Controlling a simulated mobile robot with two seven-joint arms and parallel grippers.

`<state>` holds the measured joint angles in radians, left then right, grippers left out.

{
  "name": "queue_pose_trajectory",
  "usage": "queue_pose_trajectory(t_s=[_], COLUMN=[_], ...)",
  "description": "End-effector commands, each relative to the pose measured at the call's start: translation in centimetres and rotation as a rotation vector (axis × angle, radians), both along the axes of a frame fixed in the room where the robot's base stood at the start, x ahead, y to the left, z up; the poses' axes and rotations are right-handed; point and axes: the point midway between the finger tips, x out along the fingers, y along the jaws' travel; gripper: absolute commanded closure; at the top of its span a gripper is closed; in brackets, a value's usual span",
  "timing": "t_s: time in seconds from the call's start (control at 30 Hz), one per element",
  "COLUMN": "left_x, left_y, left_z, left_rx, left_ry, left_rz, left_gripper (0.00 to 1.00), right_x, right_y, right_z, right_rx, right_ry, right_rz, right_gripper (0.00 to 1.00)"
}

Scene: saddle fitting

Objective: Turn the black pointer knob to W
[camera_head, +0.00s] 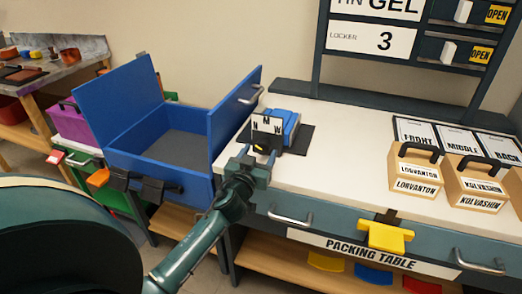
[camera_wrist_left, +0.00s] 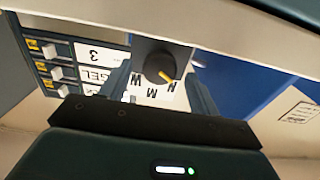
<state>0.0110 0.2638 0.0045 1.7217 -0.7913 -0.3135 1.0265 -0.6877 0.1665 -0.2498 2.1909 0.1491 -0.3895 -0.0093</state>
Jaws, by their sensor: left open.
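The black pointer knob (camera_wrist_left: 155,70) shows in the left wrist view on the grey front of a small unit, with a yellow pointer mark. The mark slants toward the letter N on the white letter plate (camera_wrist_left: 150,90), which reads upside down there. In the head view the plate (camera_head: 267,124) shows N, M and W from left to right, and the yellow mark (camera_head: 259,149) is small below it. My left gripper (camera_head: 257,166) is open in front of the knob; in the left wrist view its fingers (camera_wrist_left: 160,88) stand on either side of the knob. Contact cannot be told.
The unit rests on a black mat (camera_head: 301,140) at the left of the white packing table (camera_head: 345,165). An open blue box (camera_head: 160,190) stands close on the left. Two wooden crates (camera_head: 412,176) with black handles stand at the right. The table middle is clear.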

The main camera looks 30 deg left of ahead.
Motion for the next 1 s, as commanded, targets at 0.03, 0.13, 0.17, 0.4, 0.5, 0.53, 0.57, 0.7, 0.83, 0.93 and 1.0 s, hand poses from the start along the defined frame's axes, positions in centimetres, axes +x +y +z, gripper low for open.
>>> queue_pose_trajectory(t_s=[0.03,0.13,0.17,0.4,0.5,0.53,0.57,0.7,0.83,0.93,1.0], left_x=[0.7,1.4,1.6,1.9,1.8,1.8,1.8,1.8,1.8,1.8,1.8], left_y=[0.1,0.3,0.3,0.4,0.4,0.4,0.4,0.4,0.4,0.4,0.4], left_z=[0.0,0.0,0.0,0.0,0.0,0.0,0.0,0.0,0.0,0.0,0.0], left_rx=[0.001,0.000,0.000,0.000,0.000,0.000,0.000,0.000,0.000,0.000,0.000], left_ry=[0.000,0.000,0.000,0.000,0.000,0.000,0.000,0.000,0.000,0.000,0.001], left_rz=[0.000,-0.001,-0.001,-0.001,-0.001,-0.001,-0.001,-0.001,-0.001,-0.001,-0.001], left_gripper=[0.38,0.38,0.38,0.38,0.39,0.42,0.44,0.56,0.66,0.74,0.80], right_x=[0.1,0.2,0.2,0.2,0.1,0.1,0.0,-0.1,-0.2,-0.2,-0.2], right_y=[0.0,0.0,0.0,0.1,0.1,0.1,0.1,0.1,0.1,0.1,0.1], right_z=[0.1,0.2,0.2,0.2,0.2,0.2,0.2,0.1,0.1,0.1,0.1], right_rx=[0.000,0.001,0.001,0.002,0.002,0.002,0.003,0.003,0.003,0.003,0.003], right_ry=[-0.003,-0.005,-0.006,-0.007,-0.005,-0.005,-0.003,0.000,0.001,0.001,0.001], right_rz=[0.001,0.000,0.000,0.001,0.001,0.001,0.001,0.001,0.000,0.000,0.000], right_gripper=[0.64,0.64,0.64,0.64,0.64,0.64,0.64,0.64,0.64,0.64,0.64])
